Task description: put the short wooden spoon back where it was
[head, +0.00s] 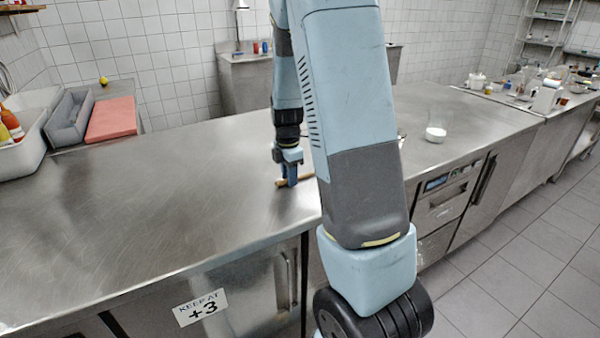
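My gripper (290,181) points down at the steel counter (170,200), in the middle of the head view. A short piece of a light brown wooden thing, which looks like the wooden spoon (280,183), shows at the left of the fingertips. A little more of it shows on their right. The fingers cover its middle, and my arm hides what lies further right. The spoon is at or close to the counter top. I cannot tell whether the fingers are closed on it or only around or in front of it.
A grey bin (70,120), a reddish board (112,118) and a white tub (25,125) with bottles stand at the left. A yellow fruit (103,81) lies behind. A glass with white contents (436,132) stands at the right. The counter's left middle is clear.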

